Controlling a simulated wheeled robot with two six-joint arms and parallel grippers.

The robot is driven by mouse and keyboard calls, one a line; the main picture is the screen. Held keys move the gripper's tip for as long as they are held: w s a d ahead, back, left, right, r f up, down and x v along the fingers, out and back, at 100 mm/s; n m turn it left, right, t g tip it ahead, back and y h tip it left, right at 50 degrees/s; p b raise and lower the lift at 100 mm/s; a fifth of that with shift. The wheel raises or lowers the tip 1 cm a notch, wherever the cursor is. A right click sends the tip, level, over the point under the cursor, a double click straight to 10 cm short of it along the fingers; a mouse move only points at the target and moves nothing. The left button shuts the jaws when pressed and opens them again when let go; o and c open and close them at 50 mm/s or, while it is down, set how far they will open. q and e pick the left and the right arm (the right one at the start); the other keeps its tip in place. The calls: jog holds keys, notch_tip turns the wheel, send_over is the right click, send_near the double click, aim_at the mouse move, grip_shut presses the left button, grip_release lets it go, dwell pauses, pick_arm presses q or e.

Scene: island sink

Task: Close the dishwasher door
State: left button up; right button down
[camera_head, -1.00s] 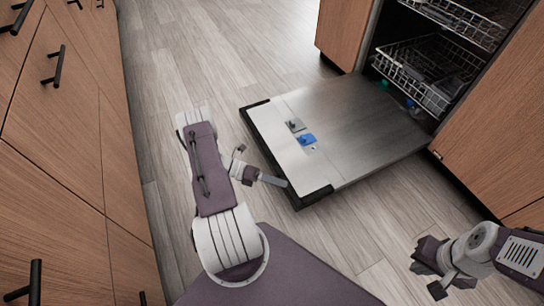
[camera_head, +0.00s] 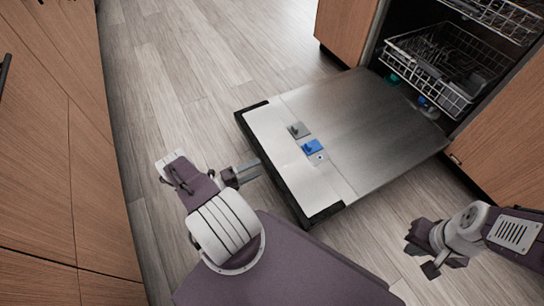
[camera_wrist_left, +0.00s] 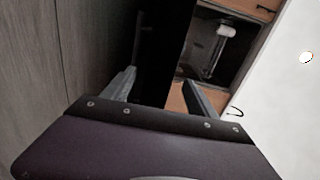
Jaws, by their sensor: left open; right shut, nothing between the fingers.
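The dishwasher door (camera_head: 375,115) is folded down, lying low over the floor, its silver inner face up. Its black-edged free end (camera_head: 285,185) faces my left arm. My left gripper (camera_head: 255,168) is open at that free end, beside the black edge; whether it touches cannot be told. In the left wrist view its two fingers (camera_wrist_left: 162,92) stand apart with a dark band between them. My right gripper (camera_head: 422,258) is shut and empty, over the floor to the right of the door, apart from it.
The dishwasher's wire racks (camera_head: 430,70) sit inside the open cavity at the upper right. Wooden cabinets (camera_head: 500,135) flank it, and more cabinet fronts (camera_head: 55,170) line the left. Bare wood floor (camera_head: 200,60) is free left of and beyond the door.

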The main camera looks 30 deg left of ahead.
aim_at(273, 161)
pick_arm(q)
jog(key=b+x, duration=0.2)
jog(key=x, duration=0.5)
jog(key=shift+w+d+f+b, duration=0.2)
jog(key=shift+w+d+b, duration=0.1)
jog(key=shift+b, duration=0.1)
jog(key=shift+w+d+r, duration=0.1)
jog(key=shift+w, duration=0.25)
grip_shut()
